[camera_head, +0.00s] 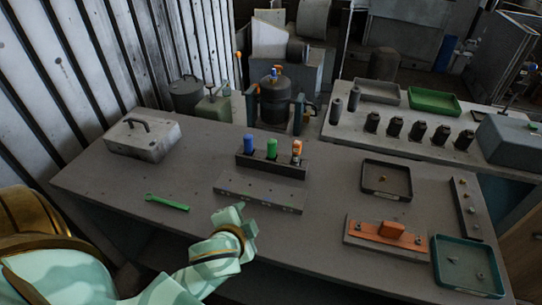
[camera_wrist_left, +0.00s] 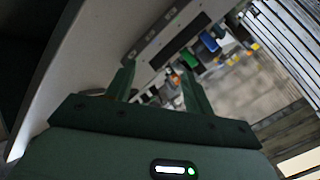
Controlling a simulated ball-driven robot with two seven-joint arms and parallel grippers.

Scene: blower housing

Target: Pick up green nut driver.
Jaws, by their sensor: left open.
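The green nut driver (camera_head: 272,148) stands upright in a dark rack (camera_head: 262,168) on the workbench, between a blue-handled driver (camera_head: 248,144) and an orange-handled one (camera_head: 297,149). My left gripper (camera_head: 246,216) is open and empty, in front of the rack and nearer to me, apart from the driver. In the left wrist view the open fingers (camera_wrist_left: 160,82) point towards the rack area, where a green handle (camera_wrist_left: 189,59) and a blue handle (camera_wrist_left: 209,42) show beyond the fingertips. The driver's lower part is hidden in the rack. My right gripper is not in view.
A low grey block (camera_head: 258,196) lies in front of the rack. A green wrench (camera_head: 167,203) and a grey metal box (camera_head: 143,138) are to the left. A dark tray (camera_head: 387,196), an orange part on a plate (camera_head: 390,236) and a teal tray (camera_head: 437,282) are to the right.

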